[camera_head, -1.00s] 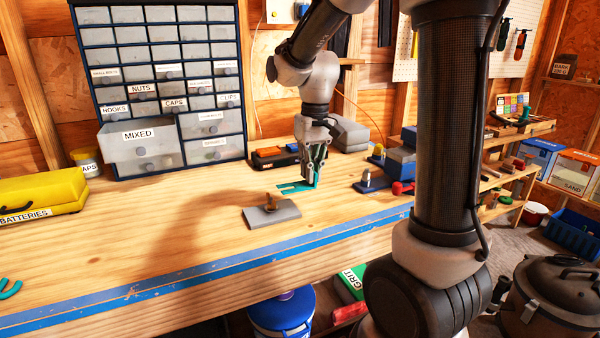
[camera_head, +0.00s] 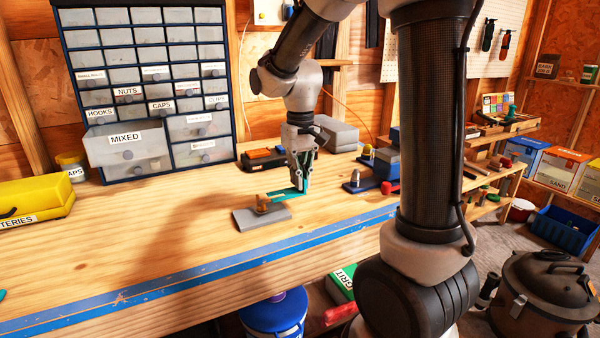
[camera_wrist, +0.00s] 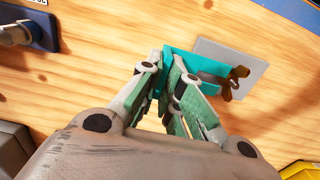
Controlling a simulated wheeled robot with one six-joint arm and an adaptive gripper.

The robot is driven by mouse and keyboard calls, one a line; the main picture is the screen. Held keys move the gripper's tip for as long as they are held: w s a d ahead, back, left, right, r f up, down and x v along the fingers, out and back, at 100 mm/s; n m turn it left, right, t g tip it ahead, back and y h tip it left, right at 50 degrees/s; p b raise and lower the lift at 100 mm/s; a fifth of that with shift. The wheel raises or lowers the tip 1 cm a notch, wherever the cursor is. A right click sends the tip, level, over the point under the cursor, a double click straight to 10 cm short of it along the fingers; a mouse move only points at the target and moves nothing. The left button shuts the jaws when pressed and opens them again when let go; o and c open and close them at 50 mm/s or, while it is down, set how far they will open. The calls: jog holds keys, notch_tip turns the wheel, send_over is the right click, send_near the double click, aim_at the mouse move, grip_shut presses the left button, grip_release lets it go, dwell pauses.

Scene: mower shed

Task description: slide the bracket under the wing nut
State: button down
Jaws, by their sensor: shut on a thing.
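The teal bracket (camera_head: 286,195) is held in my gripper (camera_head: 303,190), which is shut on its upright part. In the wrist view, the bracket (camera_wrist: 196,64) reaches from my gripper (camera_wrist: 172,88) over the grey plate (camera_wrist: 230,58). The brown wing nut (camera_wrist: 234,82) stands on that plate, at the bracket's far end. In the head view, the wing nut (camera_head: 262,203) sits on the grey plate (camera_head: 258,220), and the bracket's flat arm ends close beside it. I cannot tell whether the bracket's end is under the nut or only touching it.
A drawer cabinet (camera_head: 150,85) stands at the back left of the wooden bench. A yellow batteries case (camera_head: 30,200) lies at the left. Blue blocks and clamps (camera_head: 375,170) stand right of my gripper. The bench's front middle is clear.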

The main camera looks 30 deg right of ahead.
aim_at(284, 192)
jog(key=shift+f, duration=1.65)
jog(key=shift+a, duration=2.2)
jog(key=shift+a, duration=0.1)
jog(key=c, duration=1.5)
grip_release()
notch_tip(284, 192, up, 12)
